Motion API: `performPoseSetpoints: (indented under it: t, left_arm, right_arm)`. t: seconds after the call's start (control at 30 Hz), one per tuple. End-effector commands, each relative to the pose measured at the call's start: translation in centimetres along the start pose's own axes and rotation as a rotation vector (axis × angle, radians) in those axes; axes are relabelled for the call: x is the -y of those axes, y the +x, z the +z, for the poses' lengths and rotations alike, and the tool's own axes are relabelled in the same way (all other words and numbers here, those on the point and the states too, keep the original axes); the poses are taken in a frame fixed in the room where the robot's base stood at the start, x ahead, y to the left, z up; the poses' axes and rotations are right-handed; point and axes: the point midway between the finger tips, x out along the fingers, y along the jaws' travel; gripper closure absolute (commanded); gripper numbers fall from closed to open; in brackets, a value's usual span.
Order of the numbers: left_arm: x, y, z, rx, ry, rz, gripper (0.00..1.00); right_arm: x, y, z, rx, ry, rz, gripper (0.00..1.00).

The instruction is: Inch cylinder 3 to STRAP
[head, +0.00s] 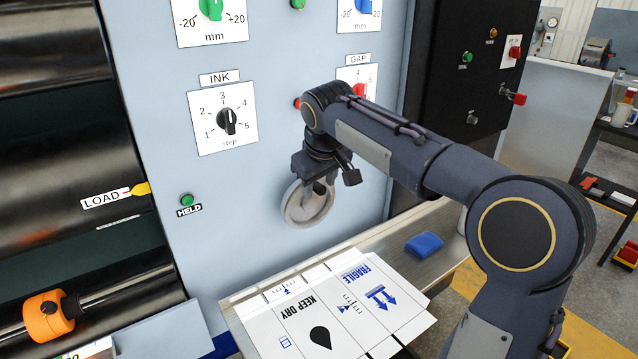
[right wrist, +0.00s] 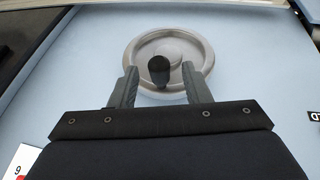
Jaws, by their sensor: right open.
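A grey handwheel (head: 307,208) is mounted on the pale blue machine panel. In the right wrist view the handwheel (right wrist: 190,42) shows with its dark handle knob (right wrist: 158,68) between my fingers. My right gripper (right wrist: 160,75) is open, one finger on each side of the knob; I cannot tell whether either touches it. In the head view the right gripper (head: 322,182) is in front of the wheel and partly hides it. A LOAD label (head: 106,199) with a yellow pointer (head: 141,190) sits beside the dark rollers at the left. My left gripper is not in view. No STRAP label is readable.
An INK dial (head: 228,121) and a green HELD lamp (head: 187,200) are on the panel. Printed sheets (head: 385,290) and a blue block (head: 424,243) lie on the metal ledge below. An orange collar (head: 45,315) is on a shaft at lower left.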

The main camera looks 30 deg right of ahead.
Motion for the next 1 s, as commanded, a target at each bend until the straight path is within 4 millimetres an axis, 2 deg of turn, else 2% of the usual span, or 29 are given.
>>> performPoseSetpoints:
  t: [0.27,0.5,0.6,1.0]
  left_arm:
    - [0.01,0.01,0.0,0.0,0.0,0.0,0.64]
    - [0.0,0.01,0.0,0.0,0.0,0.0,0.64]
    - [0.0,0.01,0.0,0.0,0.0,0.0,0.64]
    - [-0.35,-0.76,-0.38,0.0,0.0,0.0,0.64]
  right_arm:
    - [-0.01,0.16,0.0,0.0,0.0,0.0,0.58]
    - [-0.01,0.13,0.0,0.0,0.0,0.0,0.89]
    - [0.0,0.12,0.0,-0.001,0.0,0.0,1.0]
    - [0.22,0.05,-0.73,0.001,0.013,-0.028,1.0]
